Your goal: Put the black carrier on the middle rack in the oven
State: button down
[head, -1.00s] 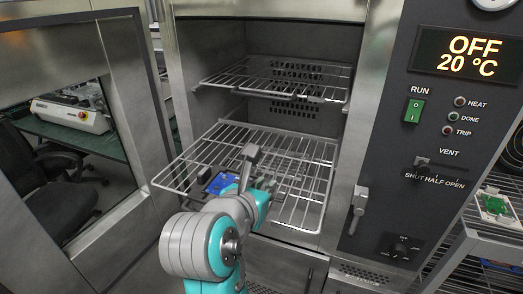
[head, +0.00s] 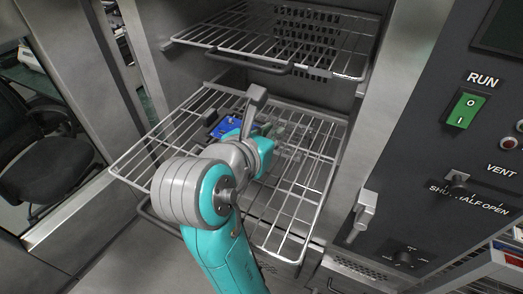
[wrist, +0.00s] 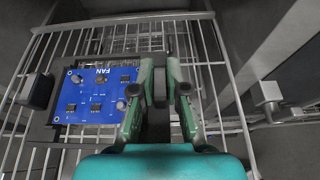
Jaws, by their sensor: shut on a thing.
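The black carrier (wrist: 45,132) bears a blue board (wrist: 98,97) marked FAN. My gripper (wrist: 160,90) is shut on the carrier's right side in the wrist view; its exact grip is partly hidden by the fingers. In the head view the blue board (head: 232,127) shows just beyond my wrist, over the rear left part of the pulled-out wire rack (head: 297,205). My arm hides much of the carrier there. I cannot tell whether the carrier touches the wires. The open oven (head: 345,100) surrounds the back of this rack.
An upper wire rack (head: 330,60) hangs above and behind. The oven's control panel (head: 430,190) and a latch handle (head: 363,213) stand to the right. The open door is at left. The pulled-out rack's right side is bare.

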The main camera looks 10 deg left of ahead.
jog(key=shift+f, duration=3.2)
jog(key=c, duration=1.2)
grip_release()
jog(key=shift+f, duration=0.1)
jog(key=shift+s+a+r, duration=0.1)
jog(key=shift+s+r, duration=0.1)
jog(key=v, duration=1.1)
jog(key=shift+s+r, duration=0.1)
jog(key=shift+s, duration=0.15)
jog(key=shift+a, duration=0.1)
